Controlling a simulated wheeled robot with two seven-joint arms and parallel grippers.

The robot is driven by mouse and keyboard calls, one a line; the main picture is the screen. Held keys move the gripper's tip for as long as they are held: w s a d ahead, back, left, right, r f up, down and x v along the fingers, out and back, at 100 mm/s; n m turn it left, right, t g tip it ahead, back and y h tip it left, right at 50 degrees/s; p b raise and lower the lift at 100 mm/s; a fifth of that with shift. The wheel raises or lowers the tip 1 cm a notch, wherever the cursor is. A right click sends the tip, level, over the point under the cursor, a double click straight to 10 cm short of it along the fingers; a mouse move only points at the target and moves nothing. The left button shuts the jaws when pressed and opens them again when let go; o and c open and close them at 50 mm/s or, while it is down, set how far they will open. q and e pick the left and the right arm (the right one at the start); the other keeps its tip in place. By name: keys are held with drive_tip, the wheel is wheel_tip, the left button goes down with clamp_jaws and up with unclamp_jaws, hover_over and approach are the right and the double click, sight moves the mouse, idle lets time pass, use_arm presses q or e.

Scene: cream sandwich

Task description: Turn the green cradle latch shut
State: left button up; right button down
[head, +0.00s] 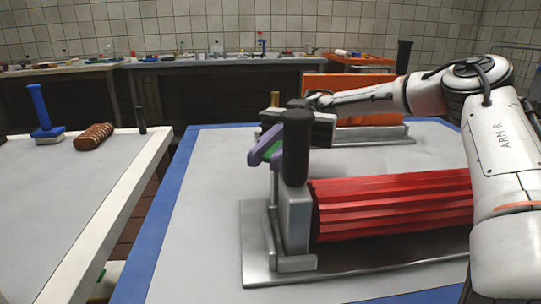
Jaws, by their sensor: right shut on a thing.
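My right gripper (267,156) reaches in from behind the handle. Its purple fingers are shut on the green latch, one on each side. The handle hides part of the gripper, and the fingers cover part of the latch, so its exact angle cannot be told. My left gripper is not in view.
A red ribbed roller (390,205) lies in the cradle, to the right of the handle. An orange block (360,92) stands behind on another metal base. On the left table (60,205) are a blue-handled tool (41,108) and a brown ridged loaf (93,137).

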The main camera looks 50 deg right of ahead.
drive_tip(key=c, duration=1.7)
unclamp_jaws()
